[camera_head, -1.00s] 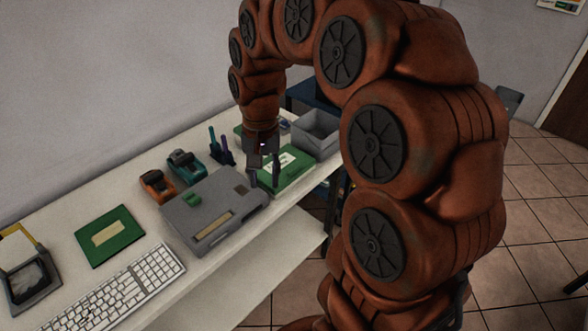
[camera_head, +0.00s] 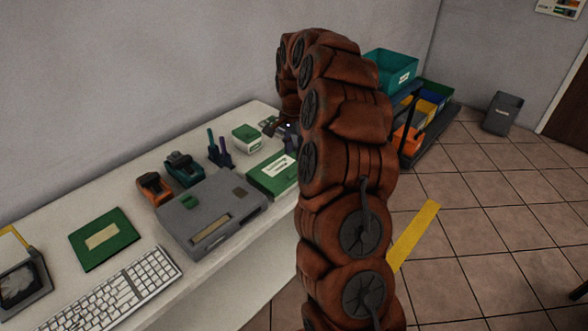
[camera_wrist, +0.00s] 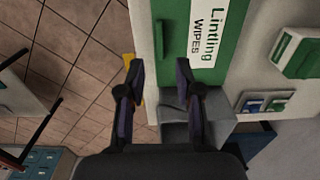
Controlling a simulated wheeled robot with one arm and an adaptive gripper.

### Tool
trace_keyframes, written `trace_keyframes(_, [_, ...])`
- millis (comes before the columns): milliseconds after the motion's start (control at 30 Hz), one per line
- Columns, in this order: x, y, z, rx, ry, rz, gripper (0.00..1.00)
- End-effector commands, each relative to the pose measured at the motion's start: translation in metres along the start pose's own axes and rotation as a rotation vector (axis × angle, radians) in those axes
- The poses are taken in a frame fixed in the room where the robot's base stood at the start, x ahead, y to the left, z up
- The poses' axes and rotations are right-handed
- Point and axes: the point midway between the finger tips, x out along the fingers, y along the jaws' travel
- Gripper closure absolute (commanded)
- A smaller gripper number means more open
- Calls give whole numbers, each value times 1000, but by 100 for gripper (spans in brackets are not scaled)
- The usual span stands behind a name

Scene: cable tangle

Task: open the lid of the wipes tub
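The wipes tub (camera_head: 271,176) is a flat green box with a white label, lying on the table right of the grey case in the head view. In the wrist view, its green lid (camera_wrist: 176,62) fills the upper middle, with the label reading "WIPES". The lid looks shut, with a small dark tab (camera_wrist: 158,38) along one edge. My gripper (camera_wrist: 160,72) is open and empty, its two fingers pointing at the lid's near end. I cannot tell whether they touch it. In the head view my arm partly hides the gripper and the tub's right end.
A white box with green top (camera_head: 246,137) stands behind the tub. A grey bin (camera_wrist: 215,118) sits close to my fingers in the wrist view. A grey case (camera_head: 211,208) lies left of the tub. A keyboard (camera_head: 120,290) is nearer.

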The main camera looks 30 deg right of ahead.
Motion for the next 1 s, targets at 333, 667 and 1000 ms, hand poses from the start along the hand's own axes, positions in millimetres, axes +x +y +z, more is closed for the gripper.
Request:
trace_keyframes(333, [38,1,2,-3,-2,2,66])
trace_keyframes(667, [72,1,1,-3,-2,1,66])
trace_keyframes(1000, [73,0,1,-3,0,0,78])
